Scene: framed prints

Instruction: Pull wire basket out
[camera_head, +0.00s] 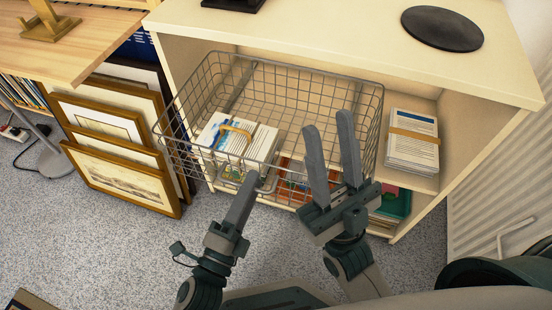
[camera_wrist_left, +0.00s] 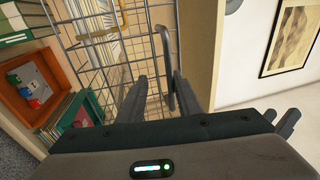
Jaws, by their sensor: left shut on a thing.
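The grey wire basket (camera_head: 285,95) is in the cream shelf unit, with its front part sticking out past the shelf's front. A bundle of white papers with a tan band (camera_head: 238,138) lies inside it. The basket's front handle (camera_wrist_left: 164,62) is a rounded metal bar in the left wrist view. My left gripper (camera_head: 252,182) is shut on this handle at the basket's front; its fingers also show in the left wrist view (camera_wrist_left: 168,92). My right gripper (camera_head: 328,124) is open and empty in front of the basket's right side, its fingers pointing up.
A banded paper stack (camera_head: 411,145) sits on the shelf (camera_head: 428,182) right of the basket. Framed prints (camera_head: 125,180) lean left of the unit, close to the basket's left side. A dark round disc (camera_head: 442,28) lies on the top. The speckled floor (camera_head: 90,240) at front left is mostly clear.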

